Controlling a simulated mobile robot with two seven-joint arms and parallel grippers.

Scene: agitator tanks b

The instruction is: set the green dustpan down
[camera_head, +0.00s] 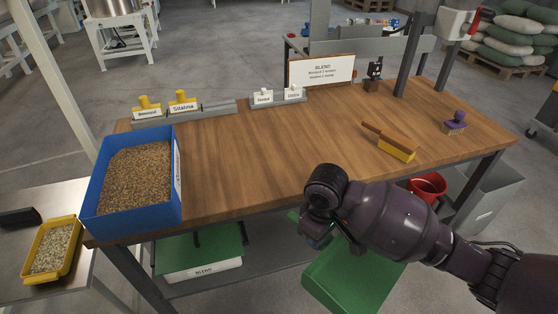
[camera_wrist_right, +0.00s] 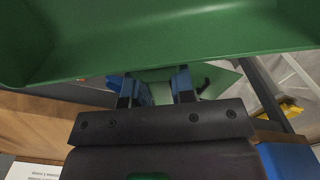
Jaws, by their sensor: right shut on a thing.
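The green dustpan (camera_head: 352,282) hangs from my right gripper (camera_head: 316,236) in front of the bench's front edge in the head view. In the right wrist view the dustpan (camera_wrist_right: 180,35) fills the top of the picture, just beyond the blue-tipped fingers of my right gripper (camera_wrist_right: 157,88). The right gripper is shut on the dustpan; the grip itself is mostly hidden by the wrist in the head view. My left gripper is not in view.
The wooden bench (camera_head: 260,160) has a clear middle. A blue bin of grain (camera_head: 107,195) stands at its left end, a yellow-and-brown brush (camera_head: 397,150) and purple stamp-like object (camera_head: 455,123) at right. A red bucket (camera_head: 428,186) is beyond my arm. A green-covered tray (camera_head: 200,250) sits below.

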